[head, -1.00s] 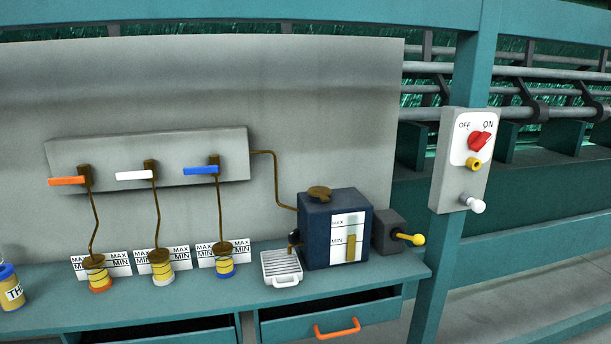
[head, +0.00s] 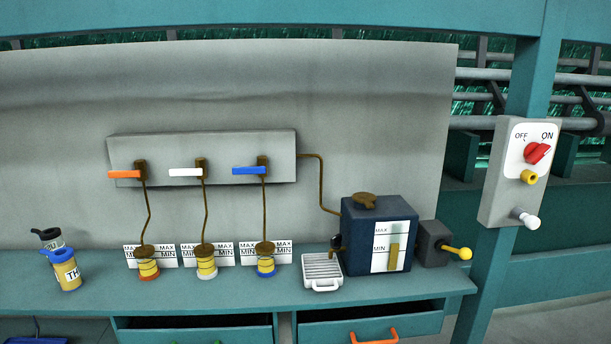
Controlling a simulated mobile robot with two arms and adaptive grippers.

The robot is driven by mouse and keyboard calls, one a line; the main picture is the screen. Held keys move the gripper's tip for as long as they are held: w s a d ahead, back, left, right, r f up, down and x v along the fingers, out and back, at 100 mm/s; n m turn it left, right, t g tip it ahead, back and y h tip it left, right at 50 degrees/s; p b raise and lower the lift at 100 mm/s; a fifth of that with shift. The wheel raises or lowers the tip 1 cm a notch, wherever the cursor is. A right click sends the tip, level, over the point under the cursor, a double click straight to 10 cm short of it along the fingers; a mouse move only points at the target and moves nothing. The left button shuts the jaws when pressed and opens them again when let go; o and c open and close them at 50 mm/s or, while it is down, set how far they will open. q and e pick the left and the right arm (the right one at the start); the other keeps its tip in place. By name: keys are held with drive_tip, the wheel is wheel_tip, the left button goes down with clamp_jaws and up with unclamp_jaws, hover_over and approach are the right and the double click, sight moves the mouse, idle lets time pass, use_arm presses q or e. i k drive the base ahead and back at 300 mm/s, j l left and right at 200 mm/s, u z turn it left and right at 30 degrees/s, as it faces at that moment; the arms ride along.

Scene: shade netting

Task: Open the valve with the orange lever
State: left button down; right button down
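The orange lever (head: 124,174) is the leftmost of three valve levers on a grey manifold block (head: 220,150). It points left, roughly horizontal. A white lever (head: 185,172) and a blue lever (head: 249,170) beside it also point left. A brown pipe runs from each valve down to a yellow-banded cup; the cup below the orange lever (head: 148,268) has an orange base. Neither of my grippers shows in the head view.
A teal bench (head: 200,292) carries a dark blue tank (head: 376,240), a white drip tray (head: 321,270) and a bottle (head: 66,275) at left. Two drawers stand partly open below. A switch box (head: 517,170) hangs on a teal post at right.

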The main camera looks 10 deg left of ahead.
sight(135, 173)
drive_tip(key=u, duration=1.25)
